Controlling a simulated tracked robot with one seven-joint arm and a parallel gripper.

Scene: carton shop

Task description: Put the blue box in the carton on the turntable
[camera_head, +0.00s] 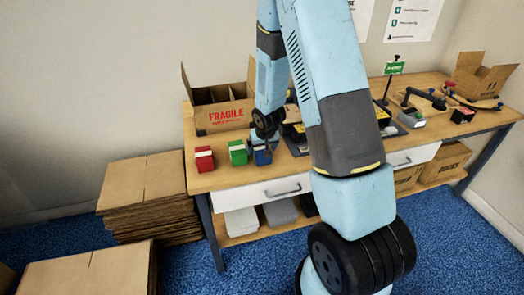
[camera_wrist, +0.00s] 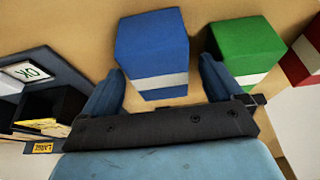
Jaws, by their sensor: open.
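The blue box (camera_head: 262,158) with a pale band stands on the wooden table, at the right end of a row of boxes. It also shows large in the wrist view (camera_wrist: 152,45). My gripper (camera_head: 265,138) is over it, pointing down. In the wrist view my gripper (camera_wrist: 160,75) is open, with one finger on each side of the box's banded end; I cannot tell whether they touch it. An open carton marked FRAGILE (camera_head: 224,116) stands behind the row. I cannot make out a turntable under it; my arm covers part of that area.
A green box (camera_head: 238,153) stands close left of the blue one, and a red box (camera_head: 204,159) farther left. Another open carton (camera_head: 480,82) is at the table's far right, with a green sign (camera_head: 394,68) and tools nearby. Flat cardboard (camera_head: 150,185) is stacked left of the table.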

